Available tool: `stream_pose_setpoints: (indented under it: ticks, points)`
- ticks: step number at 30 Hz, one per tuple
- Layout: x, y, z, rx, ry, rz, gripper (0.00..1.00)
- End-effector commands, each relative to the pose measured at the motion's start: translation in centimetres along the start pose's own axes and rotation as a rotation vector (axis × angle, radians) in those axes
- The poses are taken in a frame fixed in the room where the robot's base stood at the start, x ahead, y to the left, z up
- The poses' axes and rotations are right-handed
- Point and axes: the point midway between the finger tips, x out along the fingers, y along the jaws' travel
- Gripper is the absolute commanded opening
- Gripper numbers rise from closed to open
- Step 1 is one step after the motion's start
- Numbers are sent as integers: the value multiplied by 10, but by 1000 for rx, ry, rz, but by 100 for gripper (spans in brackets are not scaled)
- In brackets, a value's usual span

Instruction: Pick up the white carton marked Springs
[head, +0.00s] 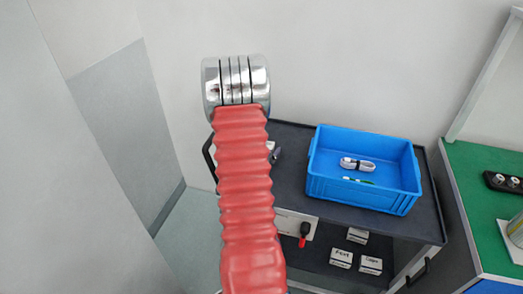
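No carton that I can read as Springs shows in the head view. Small white cartons sit on the lower shelf of the dark cart. My arm, in a red ribbed sleeve with a silver joint on top, rises left of these cartons. My gripper cannot be made out; the arm may hide it.
A small grey item (274,153) shows beside my arm. A green-topped bench (480,215) stands right. Walls close off the left and back.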

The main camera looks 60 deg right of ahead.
Motion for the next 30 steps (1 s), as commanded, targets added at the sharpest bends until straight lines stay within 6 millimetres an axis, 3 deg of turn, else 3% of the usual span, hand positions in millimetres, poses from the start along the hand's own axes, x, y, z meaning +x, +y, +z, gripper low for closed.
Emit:
stream_pose_setpoints:
  ticks: [7, 27, 30]
  points:
    - [0, 0, 0, 0, 0, 0, 91]
    - [0, 0, 0, 0, 0, 0, 44]
    - [0, 0, 0, 0, 1, 0, 43]
